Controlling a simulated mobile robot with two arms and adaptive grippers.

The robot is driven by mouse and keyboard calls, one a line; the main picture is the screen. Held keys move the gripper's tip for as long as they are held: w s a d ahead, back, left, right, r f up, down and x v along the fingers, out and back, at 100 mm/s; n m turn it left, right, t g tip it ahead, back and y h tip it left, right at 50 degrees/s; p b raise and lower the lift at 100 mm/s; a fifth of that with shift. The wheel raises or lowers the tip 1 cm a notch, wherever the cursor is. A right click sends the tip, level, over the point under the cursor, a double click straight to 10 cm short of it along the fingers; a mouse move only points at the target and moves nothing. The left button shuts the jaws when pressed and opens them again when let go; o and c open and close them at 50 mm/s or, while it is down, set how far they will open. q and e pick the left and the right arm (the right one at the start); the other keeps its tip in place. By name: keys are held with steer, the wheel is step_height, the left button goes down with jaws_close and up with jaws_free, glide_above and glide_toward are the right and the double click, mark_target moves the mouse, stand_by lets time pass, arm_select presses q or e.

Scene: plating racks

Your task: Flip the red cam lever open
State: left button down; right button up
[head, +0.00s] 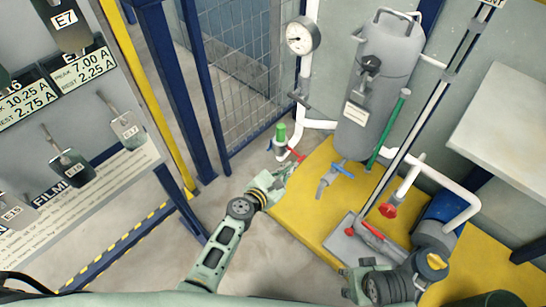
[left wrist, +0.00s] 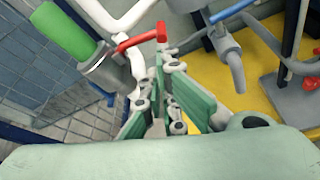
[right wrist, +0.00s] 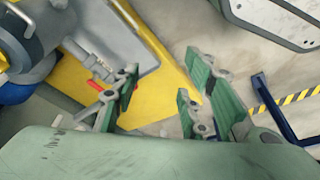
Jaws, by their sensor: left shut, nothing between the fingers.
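The red cam lever (head: 297,154) sticks out from a metal coupling with a green end (head: 281,134) on the white pipe. In the left wrist view the lever (left wrist: 140,40) points right from the metal coupling (left wrist: 108,70), with its tip bent up. My left gripper (head: 286,172) is shut and empty, just below the lever in the head view. In the left wrist view its fingertips (left wrist: 160,75) are close under the lever's tip; I cannot tell whether they touch. My right gripper (right wrist: 162,75) is open and empty, low at the right in the head view.
A grey tank (head: 375,90) with a blue-handled tap (head: 343,170) stands right of the coupling on a yellow platform (head: 300,205). A pressure gauge (head: 302,36) is above. Mesh fencing (head: 245,60) stands behind. Another red handle (head: 388,210) is on a pipe further right.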

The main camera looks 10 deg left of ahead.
arm_select(q)
steer(key=shift+s+d+r+n+g+h+p, duration=0.2)
steer(key=shift+r+n+g+h+p, duration=0.1)
steer(key=shift+n+p, duration=0.25)
arm_select(e)
steer(key=f, duration=0.2)
steer(key=s+f, duration=0.1)
steer(key=f, duration=0.2)
steer(key=shift+f, duration=0.2)
arm_select(q)
steer(key=shift+d, duration=0.1)
steer(key=shift+s+d+f+b, duration=0.3)
steer(key=shift+s+d, duration=0.05)
steer(key=shift+d, duration=0.15)
arm_select(e)
steer(key=shift+w+r, duration=0.1)
steer(key=shift+r, duration=0.7)
arm_select(q)
steer(key=v, duration=1.2)
steer(key=shift+s, duration=0.1)
